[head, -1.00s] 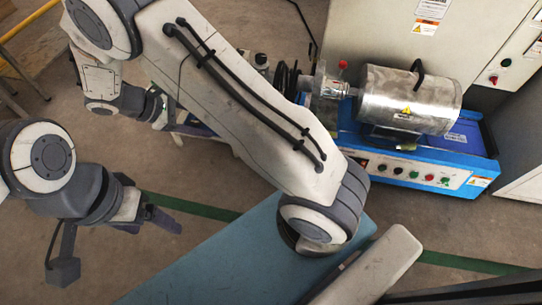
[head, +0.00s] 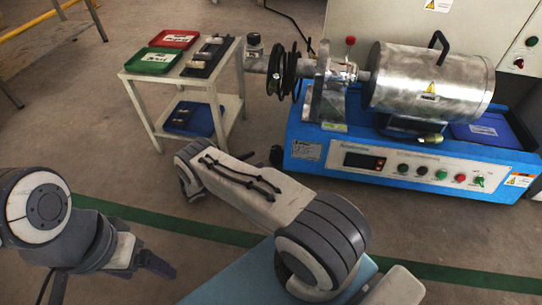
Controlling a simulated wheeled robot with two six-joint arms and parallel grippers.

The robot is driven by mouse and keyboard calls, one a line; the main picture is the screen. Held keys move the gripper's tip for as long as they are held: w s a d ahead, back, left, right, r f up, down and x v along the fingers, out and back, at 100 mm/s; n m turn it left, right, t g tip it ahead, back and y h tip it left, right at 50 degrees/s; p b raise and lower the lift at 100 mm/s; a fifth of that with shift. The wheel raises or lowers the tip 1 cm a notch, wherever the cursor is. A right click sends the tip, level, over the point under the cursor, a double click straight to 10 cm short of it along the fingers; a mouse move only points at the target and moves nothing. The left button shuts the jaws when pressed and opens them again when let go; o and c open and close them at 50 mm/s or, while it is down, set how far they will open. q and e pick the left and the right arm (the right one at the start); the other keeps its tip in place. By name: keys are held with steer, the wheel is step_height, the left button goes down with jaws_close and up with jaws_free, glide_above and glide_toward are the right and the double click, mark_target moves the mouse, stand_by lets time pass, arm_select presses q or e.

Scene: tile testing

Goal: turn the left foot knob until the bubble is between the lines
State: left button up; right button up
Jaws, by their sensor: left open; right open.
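The blue-based machine (head: 330,158) with a steel drum stands at the right. My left gripper (head: 108,277) is open and empty at lower left, far from the machine. My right arm (head: 250,190) reaches up left from the bottom centre; its gripper is hidden.
A white side table (head: 228,85) with a red tray (head: 175,39), a green tray (head: 152,62) and a blue bin (head: 188,118) on its lower shelf stands left of the machine. Open floor with a green stripe (head: 410,265) lies in front.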

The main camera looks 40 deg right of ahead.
mark_target(272, 151)
steer(key=d+b, duration=0.1)
steer(key=d, duration=0.4)
steer(key=d+b, duration=0.1)
steer(key=d, duration=0.1)
steer(key=shift+s+d+f+b, duration=0.15)
steer(key=shift+s+b, duration=0.15)
steer(key=shift+s, duration=0.05)
steer(key=shift+d, duration=0.5)
jaws_close()
steer(key=shift+w+m+g+y, duration=0.2)
steer(key=shift+m+g, duration=0.45)
steer(key=shift+g, duration=0.35)
steer(key=shift+w+m+g+y, duration=0.1)
steer(key=shift+m+g+y, duration=0.1)
steer(key=shift+m+g, duration=0.65)
jaws_free()
